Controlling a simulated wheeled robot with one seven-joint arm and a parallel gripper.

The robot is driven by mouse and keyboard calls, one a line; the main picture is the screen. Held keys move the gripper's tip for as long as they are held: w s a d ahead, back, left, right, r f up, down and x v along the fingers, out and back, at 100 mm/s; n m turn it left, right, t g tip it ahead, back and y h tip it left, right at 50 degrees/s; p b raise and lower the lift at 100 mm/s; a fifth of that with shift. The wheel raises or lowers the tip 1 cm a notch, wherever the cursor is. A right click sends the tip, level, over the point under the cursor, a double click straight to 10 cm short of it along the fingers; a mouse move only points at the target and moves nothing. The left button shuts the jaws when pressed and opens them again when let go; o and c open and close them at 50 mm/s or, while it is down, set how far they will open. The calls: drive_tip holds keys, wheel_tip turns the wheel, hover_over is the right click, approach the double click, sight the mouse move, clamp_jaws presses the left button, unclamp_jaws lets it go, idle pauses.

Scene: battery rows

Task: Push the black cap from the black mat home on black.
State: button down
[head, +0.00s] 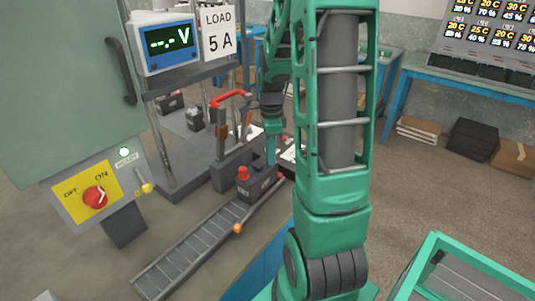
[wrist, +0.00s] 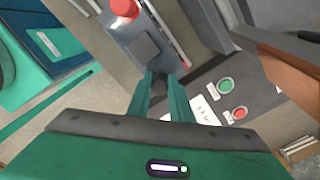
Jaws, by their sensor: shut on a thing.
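A dark battery (head: 259,186) stands at the upper end of the roller track. It also shows in the wrist view (wrist: 138,22). A red cap (head: 242,173) is on its near left end, also at the top of the wrist view (wrist: 122,7). My gripper (head: 270,162) points down at the battery's other end. In the wrist view my gripper (wrist: 163,82) is shut on a small dark piece, the black cap (wrist: 157,80), at the battery's end. Whether the cap is seated on the black post is hidden by the fingers. I cannot make out the black mat.
A roller track (head: 190,252) slopes down to the front left, with an orange knob (head: 237,228) beside it. A red-handled lever (head: 231,98) stands behind the battery. A cabinet with a red switch (head: 95,197) is at left. A green and red button panel (wrist: 231,95) lies right of my fingers.

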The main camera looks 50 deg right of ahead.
idle(0.3)
drive_tip(key=c, duration=1)
unclamp_jaws()
drive_tip(key=shift+r, duration=3.45)
